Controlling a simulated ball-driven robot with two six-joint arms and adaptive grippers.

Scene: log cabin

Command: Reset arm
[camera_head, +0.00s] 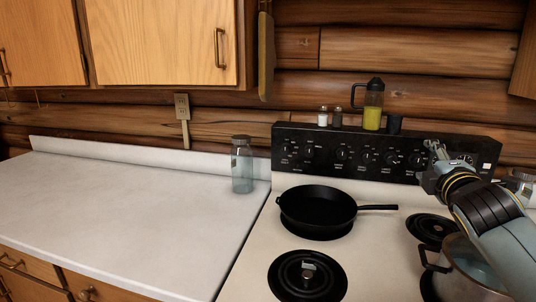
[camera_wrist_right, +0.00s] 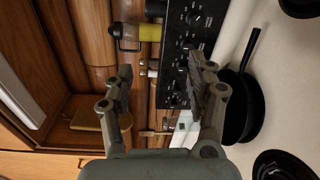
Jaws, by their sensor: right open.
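My right arm comes in from the right in the head view. Its gripper (camera_head: 436,160) is raised in front of the right part of the stove's control panel. In the right wrist view my right gripper (camera_wrist_right: 162,85) shows its two fingers spread wide, with nothing between them. My left gripper is in neither view.
A black skillet (camera_head: 318,208) sits on a back burner of the stove. A pot (camera_head: 462,268) stands at the front right, below my right arm. A glass jar (camera_head: 242,165) stands on the counter (camera_head: 120,210), which is otherwise clear. A yellow-filled bottle (camera_head: 373,105) stands on the panel.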

